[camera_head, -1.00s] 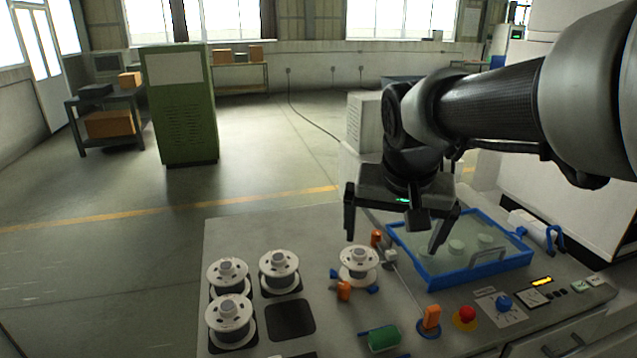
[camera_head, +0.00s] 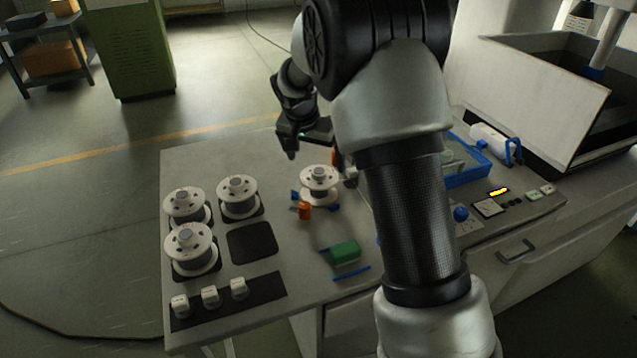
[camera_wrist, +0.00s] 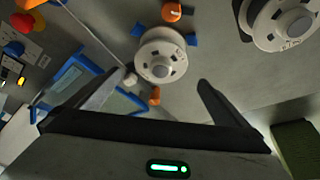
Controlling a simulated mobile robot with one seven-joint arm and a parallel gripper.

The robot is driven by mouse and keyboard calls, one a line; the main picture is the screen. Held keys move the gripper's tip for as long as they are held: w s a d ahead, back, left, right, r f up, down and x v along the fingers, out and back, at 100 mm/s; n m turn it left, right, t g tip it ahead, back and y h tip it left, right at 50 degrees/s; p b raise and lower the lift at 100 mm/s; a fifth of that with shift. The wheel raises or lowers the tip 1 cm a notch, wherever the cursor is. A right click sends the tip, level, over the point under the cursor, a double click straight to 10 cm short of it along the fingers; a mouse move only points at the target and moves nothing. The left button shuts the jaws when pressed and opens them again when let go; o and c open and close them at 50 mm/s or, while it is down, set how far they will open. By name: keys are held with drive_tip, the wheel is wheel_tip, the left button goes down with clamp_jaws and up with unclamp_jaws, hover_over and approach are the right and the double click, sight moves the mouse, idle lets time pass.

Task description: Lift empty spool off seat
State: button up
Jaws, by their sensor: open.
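A white spool (camera_head: 319,181) sits on a seat with blue parts on the table, apart from the other spools. An orange knob (camera_head: 304,210) stands at its front. In the wrist view the spool (camera_wrist: 161,57) lies beyond my fingertips, with its flange and central hub facing the camera. My gripper (camera_wrist: 152,88) is open and empty, with a finger on either side of the view. In the head view my gripper (camera_head: 303,150) hangs above and behind the spool, partly hidden by my arm.
Several spools (camera_head: 238,197) stand on dark pads at the left, beside an empty dark pad (camera_head: 252,244). White blocks (camera_head: 210,296) sit in front. A green block (camera_head: 345,252) lies nearer the front edge. A blue-rimmed tray (camera_head: 470,172) is partly hidden behind my arm.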

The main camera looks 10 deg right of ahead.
sight(318, 172)
drive_tip(key=x, duration=0.4)
drive_tip(key=shift+p+x, duration=0.55)
drive_tip(key=shift+x, duration=2.15)
drive_tip(key=shift+s+a+f, duration=0.1)
drive_tip(key=shift+s+a, duration=0.05)
drive_tip(key=c, duration=1.2)
drive_tip(key=shift+o, duration=0.2)
